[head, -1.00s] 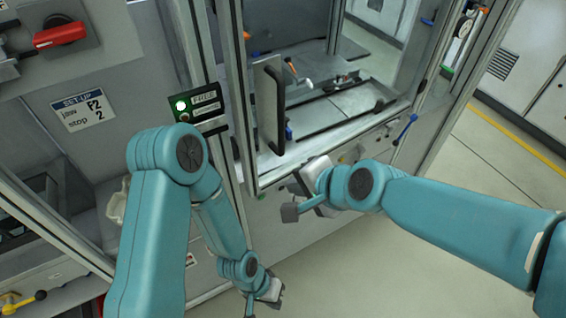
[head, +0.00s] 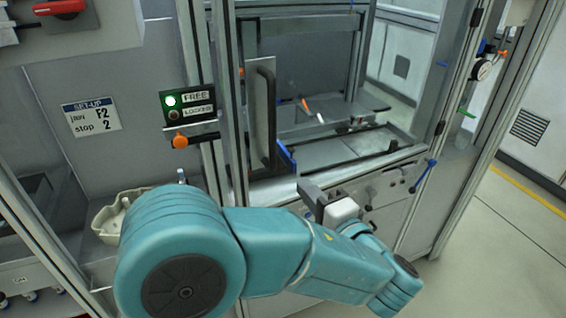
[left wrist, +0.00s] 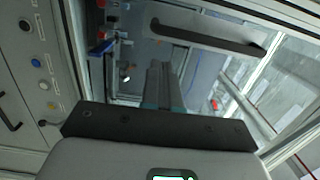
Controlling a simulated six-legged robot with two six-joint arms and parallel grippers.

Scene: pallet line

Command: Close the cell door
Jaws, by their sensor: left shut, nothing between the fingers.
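The cell door shows by its pale upright plate (head: 259,110) and long black handle (head: 268,118), at the left side of the cell opening. I cannot tell whether a clear pane spans the opening. In the left wrist view the black handle (left wrist: 207,38) runs across the upper right, beyond the fingertips and apart from them in the picture. My left gripper (head: 308,188) is shut and empty, in front of the cell below and right of the handle. Its closed fingers (left wrist: 158,80) point toward the cell in the left wrist view. My right gripper is out of view.
A sign box with a lit green lamp (head: 187,106) and an orange knob (head: 180,141) are left of the door. A blue lever (head: 423,176) sticks out at the right front. A pale tray (head: 108,222) is at lower left. Open floor (head: 490,250) lies right.

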